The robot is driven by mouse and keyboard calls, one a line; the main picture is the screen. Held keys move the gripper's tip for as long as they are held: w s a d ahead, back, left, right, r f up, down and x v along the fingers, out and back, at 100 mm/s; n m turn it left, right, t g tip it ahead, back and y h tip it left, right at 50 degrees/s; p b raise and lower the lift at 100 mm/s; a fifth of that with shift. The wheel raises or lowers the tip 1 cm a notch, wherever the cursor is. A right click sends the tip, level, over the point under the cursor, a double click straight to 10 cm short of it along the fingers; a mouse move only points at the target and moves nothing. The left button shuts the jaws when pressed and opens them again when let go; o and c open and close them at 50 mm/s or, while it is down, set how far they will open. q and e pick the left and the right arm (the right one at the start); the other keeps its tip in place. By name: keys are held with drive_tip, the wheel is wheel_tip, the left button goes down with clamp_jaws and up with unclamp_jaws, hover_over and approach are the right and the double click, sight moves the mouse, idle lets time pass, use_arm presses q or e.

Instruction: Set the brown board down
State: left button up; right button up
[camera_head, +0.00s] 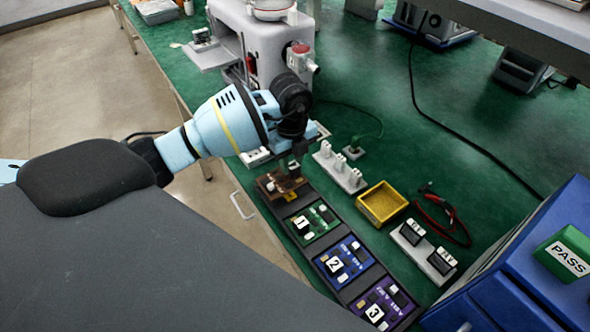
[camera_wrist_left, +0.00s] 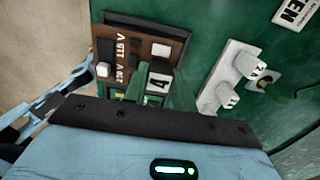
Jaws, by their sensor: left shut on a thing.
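The brown board (camera_head: 270,186) is at the far end of the black tray (camera_head: 330,228), over its end slot. Whether it touches the tray floor I cannot tell. In the left wrist view the brown board (camera_wrist_left: 136,44) shows white print, small blocks and a white label 4. My left gripper (camera_head: 294,170) points down at the board and is shut on it; the fingers hide part of it. The green board 1 (camera_head: 312,223), blue board 2 (camera_head: 345,263) and purple board 3 (camera_head: 385,304) lie in the other slots. My right gripper is not in view.
Right of the tray are a white socket strip (camera_head: 340,168), a yellow bin (camera_head: 382,203), a white switch block (camera_head: 424,252) and red and black leads (camera_head: 445,216). A blue case with a PASS button (camera_head: 565,254) stands at right. A grey machine (camera_head: 262,40) stands behind.

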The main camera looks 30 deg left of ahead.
sight(295, 172)
use_arm(q)
drive_tip(key=shift+d, duration=0.1)
drive_tip(key=shift+w+d, duration=0.2)
drive_tip(key=shift+d, duration=0.15)
drive_tip(key=shift+a+f, duration=0.1)
drive_tip(key=shift+f, duration=1.7)
drive_tip(key=shift+f, duration=0.15)
drive_tip(key=o, duration=1)
wheel_tip(295, 172, up, 8)
drive_tip(key=shift+f, duration=0.1)
